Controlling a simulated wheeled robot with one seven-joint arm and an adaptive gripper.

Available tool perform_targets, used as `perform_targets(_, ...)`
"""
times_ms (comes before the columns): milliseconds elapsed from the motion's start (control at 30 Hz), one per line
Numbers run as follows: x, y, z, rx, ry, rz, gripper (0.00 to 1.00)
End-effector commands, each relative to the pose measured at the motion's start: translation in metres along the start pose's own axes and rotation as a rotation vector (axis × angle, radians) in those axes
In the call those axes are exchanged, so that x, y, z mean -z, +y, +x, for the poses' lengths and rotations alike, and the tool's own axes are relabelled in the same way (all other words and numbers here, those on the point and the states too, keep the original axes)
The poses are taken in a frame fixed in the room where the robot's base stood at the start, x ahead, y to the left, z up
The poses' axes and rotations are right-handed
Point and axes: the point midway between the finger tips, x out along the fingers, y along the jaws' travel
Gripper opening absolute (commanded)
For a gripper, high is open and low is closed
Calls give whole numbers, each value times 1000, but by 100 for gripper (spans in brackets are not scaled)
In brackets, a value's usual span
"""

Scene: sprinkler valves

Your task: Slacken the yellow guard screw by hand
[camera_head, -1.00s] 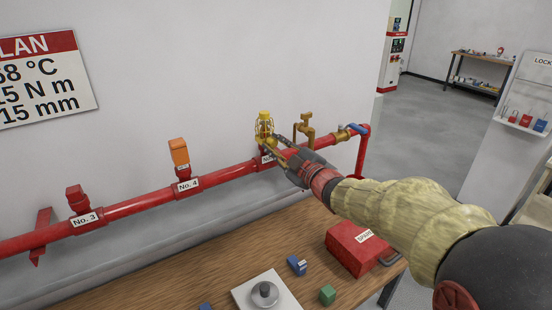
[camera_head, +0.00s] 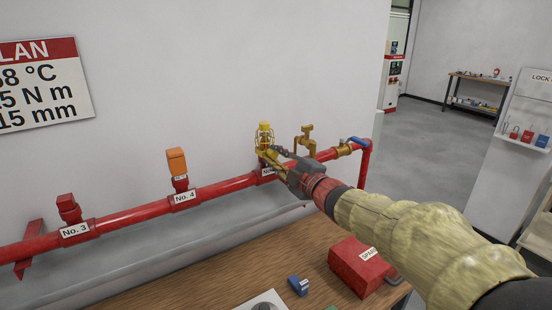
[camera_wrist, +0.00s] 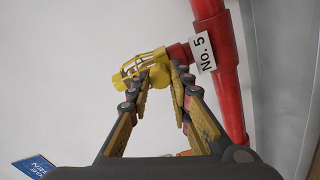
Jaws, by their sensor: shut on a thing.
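The yellow guard (camera_head: 264,138) is a wire cage with a solid cap around the sprinkler head on the No. 5 fitting of the red pipe. In the wrist view the cage (camera_wrist: 140,66) lies on its side in the picture, joined to the red fitting. The yellow guard screw (camera_wrist: 164,76) shows as a rounded yellow piece between my fingertips, partly hidden by them. My gripper (camera_wrist: 164,84) is shut on it, beside the cage. In the head view my gripper (camera_head: 270,156) reaches the guard from the right, and the screw cannot be made out.
Close to the right of the guard stands a brass valve (camera_head: 305,139). The red pipe (camera_head: 225,188) runs along the wall, with an orange-capped head (camera_head: 177,162) at No. 4. Below is a wooden table (camera_head: 250,265) with a red box (camera_head: 362,263) and a blue block (camera_head: 298,285).

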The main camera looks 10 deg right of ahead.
Motion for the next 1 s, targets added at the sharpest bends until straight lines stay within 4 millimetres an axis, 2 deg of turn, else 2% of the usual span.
perform_targets(67, 0, 1, 0, -1, 1, 0, 0)
perform_targets(100, 0, 1, 0, -1, 1, 0, 21)
perform_targets(433, 0, 0, 0, -1, 0, 1, 39)
perform_targets(767, 0, 1, -3, -1, 0, 1, 39)
perform_targets(867, -1, 1, -12, -2, -2, 0, 39)
perform_targets(1000, 0, 1, -36, -3, -2, 0, 39)
